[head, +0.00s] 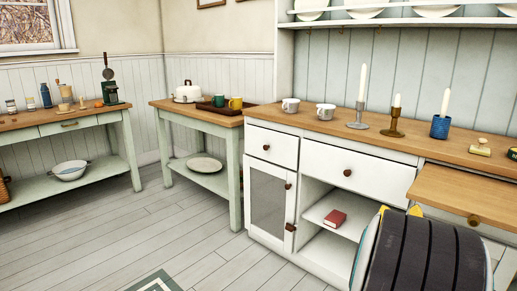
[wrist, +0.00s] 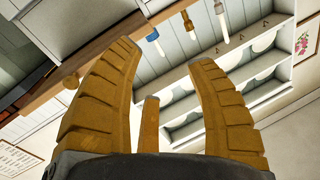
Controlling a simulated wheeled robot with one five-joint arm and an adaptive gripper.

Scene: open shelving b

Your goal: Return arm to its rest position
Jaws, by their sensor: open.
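The gap between gripper and cabinet cannot be judged. The rest of the arm is out of view.
A red book (head: 335,218) lies on the cabinet's open shelf. The counter holds two mugs (head: 291,105), two candlesticks (head: 358,122) and a blue candle holder (head: 440,127). A side table (head: 207,112) and a workbench (head: 66,121) stand left. The wooden floor (head: 150,225) is mostly clear.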

